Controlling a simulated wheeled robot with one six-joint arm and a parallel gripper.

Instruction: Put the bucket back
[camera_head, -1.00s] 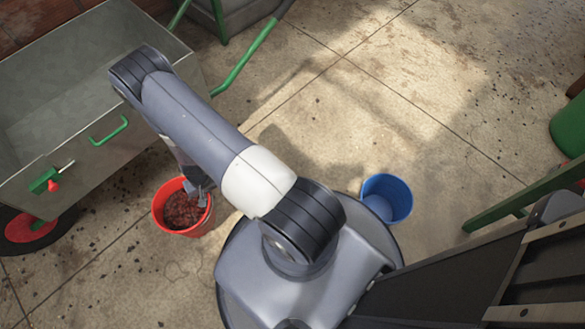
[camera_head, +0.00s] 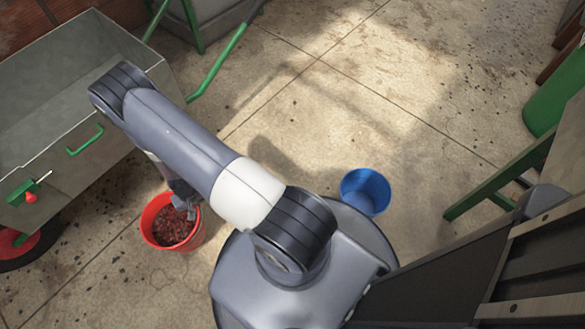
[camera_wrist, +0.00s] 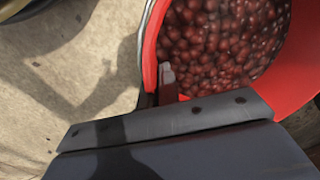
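A red bucket (camera_head: 190,242) full of dark red berries (camera_head: 173,225) is left of my base, beside the wheelbarrow. In the wrist view, the gripper's fingers (camera_wrist: 166,84) are closed at the bucket's rim (camera_wrist: 148,50), with berries (camera_wrist: 215,40) filling the inside. I cannot tell how far the bucket is off the floor. An empty blue bucket (camera_head: 365,191) stands on the floor to the right, next to my base.
A grey metal wheelbarrow (camera_head: 105,150) with a green handle is at the left. A green-legged frame (camera_head: 490,190) and dark slatted machinery (camera_head: 545,245) are at the right. The concrete floor (camera_head: 330,115) ahead is clear.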

